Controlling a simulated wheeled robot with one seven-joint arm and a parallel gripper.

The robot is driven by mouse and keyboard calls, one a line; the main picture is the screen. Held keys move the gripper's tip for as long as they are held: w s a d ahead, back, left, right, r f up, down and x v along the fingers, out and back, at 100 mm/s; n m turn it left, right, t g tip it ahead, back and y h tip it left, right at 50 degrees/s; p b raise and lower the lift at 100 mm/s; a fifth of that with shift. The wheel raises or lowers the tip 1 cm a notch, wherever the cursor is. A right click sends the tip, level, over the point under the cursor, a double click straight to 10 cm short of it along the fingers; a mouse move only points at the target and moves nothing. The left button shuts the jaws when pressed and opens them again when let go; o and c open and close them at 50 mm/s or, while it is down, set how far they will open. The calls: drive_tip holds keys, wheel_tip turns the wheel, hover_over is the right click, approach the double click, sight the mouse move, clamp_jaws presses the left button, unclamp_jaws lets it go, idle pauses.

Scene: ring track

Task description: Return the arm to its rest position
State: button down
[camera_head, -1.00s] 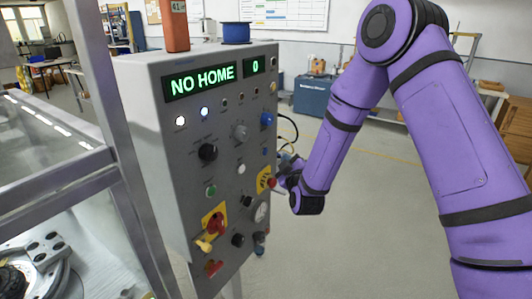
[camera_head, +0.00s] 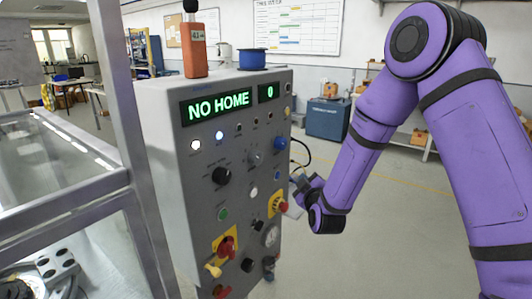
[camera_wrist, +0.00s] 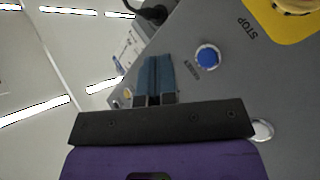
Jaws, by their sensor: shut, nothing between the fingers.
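My purple arm (camera_head: 385,105) bends down from the upper right, with its wrist beside the right edge of the grey control panel (camera_head: 170,150). My gripper (camera_head: 301,188) is small and partly hidden in the head view. In the wrist view my gripper (camera_wrist: 156,62) shows two blue-grey fingers together, with nothing between them. They are close to the panel face, beside a blue button (camera_wrist: 207,56); I cannot tell whether they touch it. The panel display (camera_head: 218,106) reads NO HOME, and a smaller display (camera_head: 268,93) reads 0.
A red emergency button (camera_head: 283,207) on a yellow plate is just left of my wrist. A metal-framed enclosure (camera_head: 110,190) stands at the left. An orange handheld device (camera_head: 194,48) and a blue spool (camera_head: 252,60) stand on the panel. Open floor (camera_head: 400,220) lies behind the arm.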

drive_tip(key=s+d+r+m+g, duration=0.2)
drive_tip(key=s+d+r+g, duration=0.15)
drive_tip(key=s+r, duration=0.35)
drive_tip(key=s+d+r+m+g, duration=0.25)
drive_tip(key=s+d+r, duration=0.2)
drive_tip(key=r, duration=0.55)
drive_tip(key=s+d+r+m+g, duration=0.1)
drive_tip(key=s+d+m+g, duration=0.1)
drive_tip(key=s, duration=0.7)
drive_tip(key=s+d+r+m+g+h, duration=0.1)
drive_tip(key=s+d+m+g, duration=0.1)
drive_tip(key=s, duration=0.8)
drive_tip(key=s+d+r+m+g+h, duration=0.1)
drive_tip(key=s+d, duration=0.3)
drive_tip(key=s, duration=0.5)
drive_tip(key=shift+s+r+m+g, duration=0.3)
drive_tip(key=shift+r+m+g, duration=0.35)
drive_tip(key=shift+g, duration=0.15)
